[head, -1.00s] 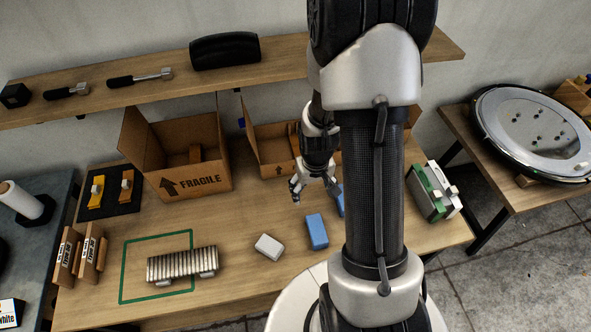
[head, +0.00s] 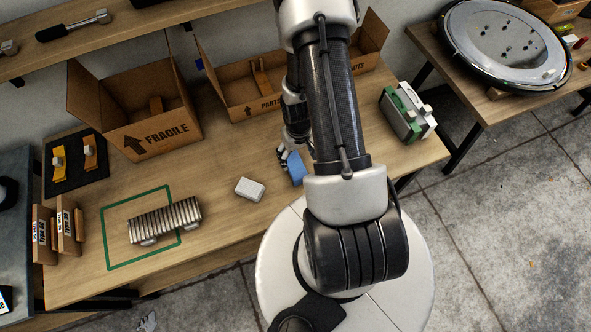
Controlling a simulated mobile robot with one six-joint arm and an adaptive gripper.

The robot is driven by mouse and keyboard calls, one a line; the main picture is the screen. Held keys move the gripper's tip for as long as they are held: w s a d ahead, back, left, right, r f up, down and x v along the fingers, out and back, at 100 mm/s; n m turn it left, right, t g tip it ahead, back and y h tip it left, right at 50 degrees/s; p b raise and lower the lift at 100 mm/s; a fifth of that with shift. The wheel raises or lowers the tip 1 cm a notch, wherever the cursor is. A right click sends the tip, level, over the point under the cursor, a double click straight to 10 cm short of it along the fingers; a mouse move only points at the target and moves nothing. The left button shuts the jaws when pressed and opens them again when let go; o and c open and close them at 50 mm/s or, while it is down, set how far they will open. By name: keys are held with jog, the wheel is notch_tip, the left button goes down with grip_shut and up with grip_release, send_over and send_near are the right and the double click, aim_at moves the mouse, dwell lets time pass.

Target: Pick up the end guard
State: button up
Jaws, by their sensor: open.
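I cannot tell for sure which object is the end guard. A blue block (head: 297,169) lies on the wooden workbench, partly hidden by my arm. A small white block (head: 250,189) lies to its left. My gripper (head: 284,154) is open at the upper left end of the blue block, very close to it. I cannot tell whether they touch. My arm hides part of the gripper and the bench behind it.
A ribbed metal stack (head: 165,220) lies across a green outline (head: 105,235). Open cardboard boxes (head: 160,135) stand at the back, below a shelf (head: 130,25). Green and white pieces (head: 408,112) stand right of my arm. Bench is clear around the white block.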

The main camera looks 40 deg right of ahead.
aim_at(297, 169)
notch_tip(297, 169, down, 6)
jog(key=b, duration=0.4)
jog(key=shift+r+b, duration=0.1)
jog(key=shift+b, duration=0.3)
jog(key=shift+w+d+f+b, duration=0.1)
jog(key=shift+w+f+b, duration=0.05)
jog(key=shift+f+b, duration=1.05)
jog(key=shift+w+f+b, duration=0.1)
jog(key=shift+f+b, duration=0.85)
jog(key=shift+f, duration=0.4)
jog(key=shift+f, duration=0.25)
jog(key=shift+c, duration=0.5)
jog(key=c, duration=0.9)
jog(key=shift+o, duration=0.2)
jog(key=shift+r, duration=0.1)
